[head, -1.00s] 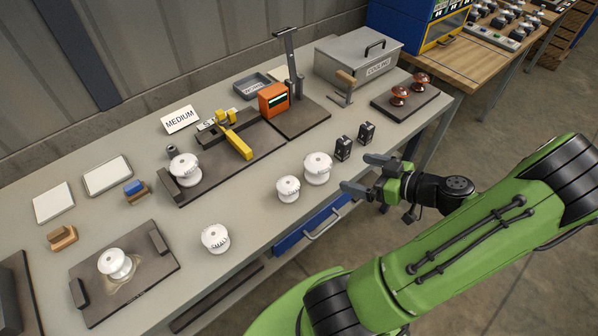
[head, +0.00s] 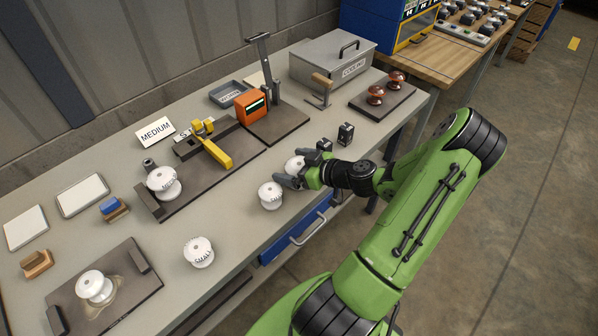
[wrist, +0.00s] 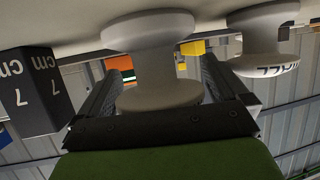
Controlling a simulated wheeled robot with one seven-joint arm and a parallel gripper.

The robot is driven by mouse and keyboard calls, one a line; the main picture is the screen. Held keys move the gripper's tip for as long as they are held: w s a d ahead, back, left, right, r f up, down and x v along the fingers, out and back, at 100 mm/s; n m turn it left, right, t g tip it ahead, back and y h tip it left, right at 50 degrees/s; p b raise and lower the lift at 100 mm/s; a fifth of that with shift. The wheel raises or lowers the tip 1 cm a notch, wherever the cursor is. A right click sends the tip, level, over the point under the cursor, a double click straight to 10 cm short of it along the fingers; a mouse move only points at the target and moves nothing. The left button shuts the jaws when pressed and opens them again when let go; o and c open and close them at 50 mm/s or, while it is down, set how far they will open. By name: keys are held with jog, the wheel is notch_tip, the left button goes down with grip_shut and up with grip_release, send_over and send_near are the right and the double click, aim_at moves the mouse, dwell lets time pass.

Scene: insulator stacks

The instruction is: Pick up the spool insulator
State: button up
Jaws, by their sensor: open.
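A white spool insulator (head: 293,164) stands near the front edge of the bench, partly hidden by my gripper (head: 300,167) in the head view. My gripper is open, with one dark finger on each side of this spool. In the wrist view, which looks upside down, the spool (wrist: 152,75) sits between the two fingers (wrist: 160,90); I cannot tell whether they touch it. Other white spools are a neighbour to the left (head: 270,196), one marked SMALL (head: 199,252), one on the measuring fixture (head: 164,184) and one on the dark front-left plate (head: 95,287).
A small black block (head: 345,134) stands close behind my gripper; its 7 cm marking shows in the wrist view (wrist: 38,90). The yellow-handled caliper (head: 212,148), orange gauge (head: 251,106) and grey lidded box (head: 333,65) stand further back. A MEDIUM card (head: 155,132) lies near the wall.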

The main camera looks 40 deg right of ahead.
jog(key=c, duration=1.2)
jog(key=shift+c, duration=0.2)
jog(key=shift+r, duration=0.15)
